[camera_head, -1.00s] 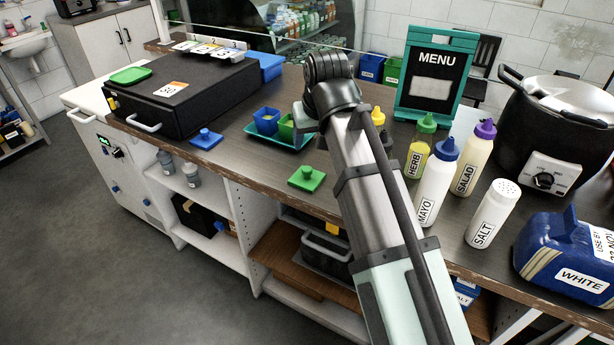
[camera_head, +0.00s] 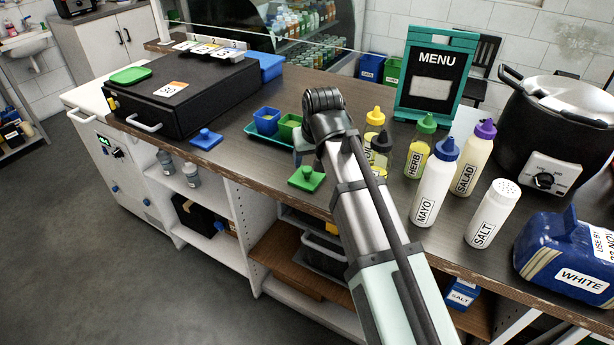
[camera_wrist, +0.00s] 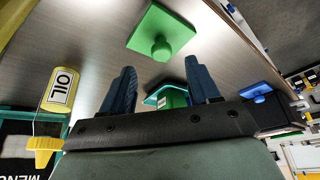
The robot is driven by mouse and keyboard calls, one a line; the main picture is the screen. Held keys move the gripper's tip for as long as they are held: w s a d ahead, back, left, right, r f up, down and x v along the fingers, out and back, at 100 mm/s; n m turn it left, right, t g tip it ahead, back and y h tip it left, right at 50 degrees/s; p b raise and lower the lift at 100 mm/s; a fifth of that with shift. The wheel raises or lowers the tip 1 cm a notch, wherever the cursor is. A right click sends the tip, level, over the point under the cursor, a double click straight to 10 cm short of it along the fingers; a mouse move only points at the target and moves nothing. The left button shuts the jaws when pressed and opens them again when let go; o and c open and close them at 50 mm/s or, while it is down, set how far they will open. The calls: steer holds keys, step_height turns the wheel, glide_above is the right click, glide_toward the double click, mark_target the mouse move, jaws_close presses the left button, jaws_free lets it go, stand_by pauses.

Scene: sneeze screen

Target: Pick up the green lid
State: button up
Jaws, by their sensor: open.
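The green lid (camera_head: 307,179), a flat square with a round knob, lies on the counter near its front edge. It also shows in the wrist view (camera_wrist: 175,28), at the top, with its knob pointing towards my gripper. My gripper (camera_wrist: 161,76) is open and empty, its two blue fingers apart. The lid lies beyond the fingertips, with a gap between them. In the head view my arm hides most of the gripper, just behind the lid.
A teal tray with a blue tub (camera_head: 266,121) and a green tub (camera_head: 289,124) stands close behind the lid. A blue lid (camera_head: 206,138) lies to the left. Several bottles, including mayo (camera_head: 434,188), stand to the right. The counter left of the green lid is clear.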

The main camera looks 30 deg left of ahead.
mark_target(307, 168)
steer(key=shift+x, duration=2.55)
steer(key=shift+a, duration=0.1)
steer(key=c, duration=1.1)
steer(key=shift+r, duration=0.15)
